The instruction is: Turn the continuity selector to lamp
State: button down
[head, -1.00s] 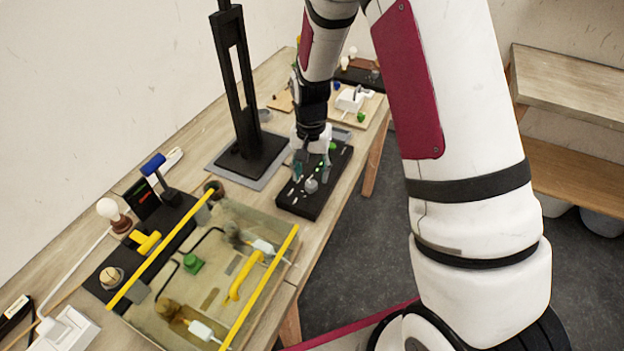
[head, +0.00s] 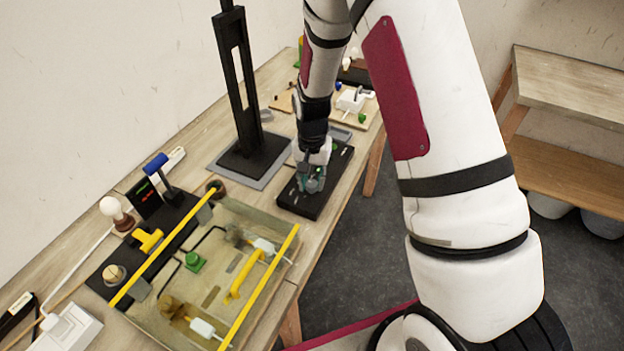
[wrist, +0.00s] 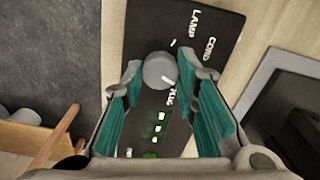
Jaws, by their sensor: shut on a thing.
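The continuity selector is a round grey knob (wrist: 158,68) on a black panel (wrist: 190,40). In the wrist view the panel carries white words, LAMP and CORD at the top and a partly covered word below the knob. A short white tick lies beside the knob toward LAMP; I cannot tell for certain where the knob points. My gripper (wrist: 166,74), with teal finger pads, is shut on the knob, one fingertip at each side. In the head view my gripper (head: 313,181) is down at the black panel (head: 300,205) and hides most of the knob.
Green lights (wrist: 157,130) glow on the panel below the knob. A black upright stand (head: 240,110) rises just left of the panel. A shallow tray with yellow rails (head: 262,285) is nearer me.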

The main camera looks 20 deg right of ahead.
jog(key=shift+n, duration=0.3)
jog(key=n, duration=0.4)
jog(key=shift+n, duration=0.3)
jog(key=n, duration=0.8)
jog(key=shift+n+b, duration=0.35)
jog(key=shift+n, duration=1.95)
jog(key=c, duration=1.2)
grip_release()
jog(key=shift+c, duration=0.2)
